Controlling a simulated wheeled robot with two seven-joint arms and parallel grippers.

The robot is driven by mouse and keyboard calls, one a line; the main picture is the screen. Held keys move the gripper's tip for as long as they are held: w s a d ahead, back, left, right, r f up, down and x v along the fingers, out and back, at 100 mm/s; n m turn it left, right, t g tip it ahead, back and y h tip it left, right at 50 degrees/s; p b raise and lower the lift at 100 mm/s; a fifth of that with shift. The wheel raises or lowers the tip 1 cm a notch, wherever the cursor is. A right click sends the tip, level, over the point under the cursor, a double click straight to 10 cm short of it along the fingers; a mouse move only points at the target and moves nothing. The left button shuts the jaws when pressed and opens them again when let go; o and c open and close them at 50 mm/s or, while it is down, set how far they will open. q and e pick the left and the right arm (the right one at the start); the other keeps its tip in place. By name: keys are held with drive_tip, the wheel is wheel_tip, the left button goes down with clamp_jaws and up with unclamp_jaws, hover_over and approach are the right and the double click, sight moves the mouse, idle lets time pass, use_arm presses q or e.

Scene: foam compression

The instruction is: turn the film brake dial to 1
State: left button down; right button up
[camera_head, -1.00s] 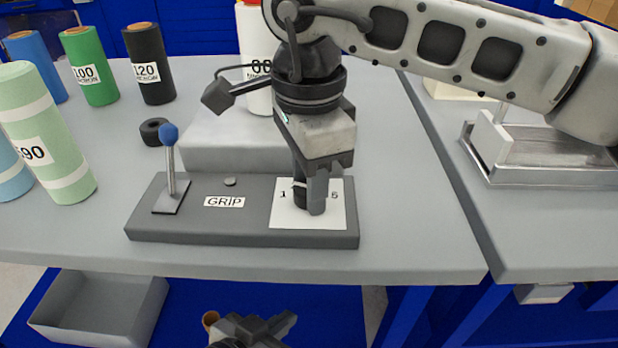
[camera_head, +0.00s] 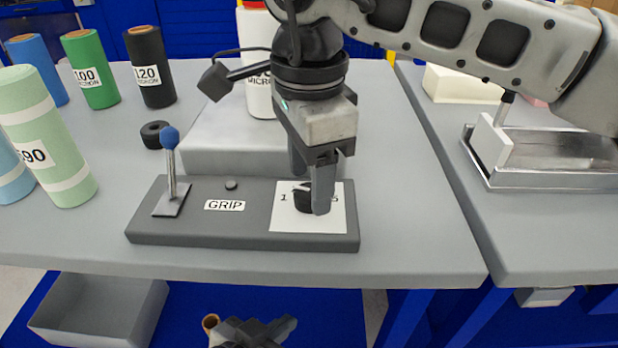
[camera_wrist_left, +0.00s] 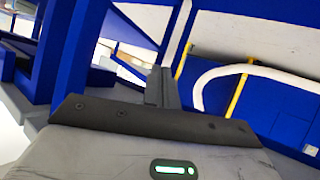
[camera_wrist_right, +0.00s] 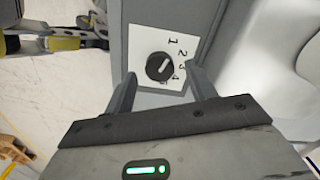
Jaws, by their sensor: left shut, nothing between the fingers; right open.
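The film brake dial (camera_head: 303,197) is a black knob on a white plate (camera_head: 283,220) at the right end of a grey base. In the right wrist view the dial (camera_wrist_right: 158,68) has a white pointer line toward the upper right, roughly at the 2; numbers 1 to 5 curve around it. My right gripper (camera_head: 308,186) is open over the dial, its fingers apart on either side in the wrist view; contact cannot be told. In the head view a finger partly hides the dial and numbers. My left gripper (camera_head: 255,333) is shut and empty, low before the table.
The base also carries a blue-knobbed lever (camera_head: 170,160) and a GRIP label (camera_head: 224,205). A grey bin (camera_head: 100,308) is below the table. A metal tray (camera_head: 550,160) sits on the right table.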

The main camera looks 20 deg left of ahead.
sight(309, 191)
wheel_tip(309, 191, up, 14)
drive_tip(key=p, duration=0.1)
drive_tip(key=shift+r+p, duration=0.15)
drive_tip(key=shift+p, duration=0.2)
